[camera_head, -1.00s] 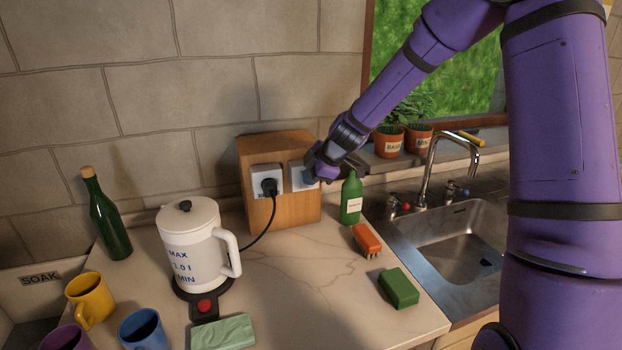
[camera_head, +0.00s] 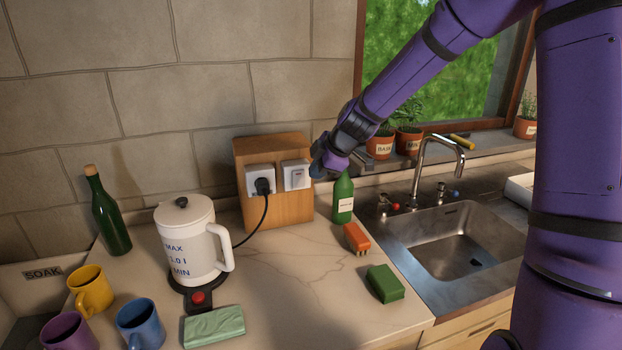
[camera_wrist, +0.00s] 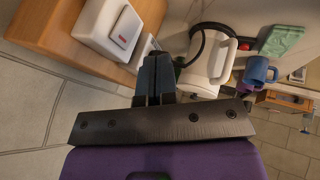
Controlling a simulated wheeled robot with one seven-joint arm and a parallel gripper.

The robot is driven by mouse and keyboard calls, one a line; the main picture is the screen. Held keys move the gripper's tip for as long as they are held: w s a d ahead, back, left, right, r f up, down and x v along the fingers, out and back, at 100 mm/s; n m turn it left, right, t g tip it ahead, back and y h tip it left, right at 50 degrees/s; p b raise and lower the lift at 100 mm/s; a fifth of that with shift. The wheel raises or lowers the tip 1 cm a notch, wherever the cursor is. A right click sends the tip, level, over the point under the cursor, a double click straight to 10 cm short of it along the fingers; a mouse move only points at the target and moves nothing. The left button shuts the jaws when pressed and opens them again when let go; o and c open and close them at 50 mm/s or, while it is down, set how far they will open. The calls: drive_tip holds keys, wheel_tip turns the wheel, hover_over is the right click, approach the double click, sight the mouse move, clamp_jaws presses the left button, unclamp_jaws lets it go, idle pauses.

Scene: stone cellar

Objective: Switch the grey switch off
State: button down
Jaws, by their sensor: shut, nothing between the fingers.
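The switch (camera_head: 296,175) is a pale square plate with a small reddish mark on its face. It is on the front of a wooden box (camera_head: 286,210) against the wall, right of a socket (camera_head: 260,181) with a black plug in it. In the wrist view the switch (camera_wrist: 113,30) is at the upper left, its rocker marked in red. My gripper (camera_head: 318,170) is just right of the switch in the head view. In the wrist view my gripper (camera_wrist: 155,62) is shut and empty, with a gap between fingertips and switch. I cannot tell the rocker's position.
A white kettle (camera_head: 188,243) stands left of the box, its black cord running to the plug. A green bottle (camera_head: 343,200) stands right of the box, under my gripper. An orange brush (camera_head: 356,238) and green sponge (camera_head: 384,283) lie near the sink (camera_head: 455,240).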

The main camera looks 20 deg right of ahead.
drive_tip(key=shift+v, duration=2.2)
drive_tip(key=shift+s+d+f, duration=0.1)
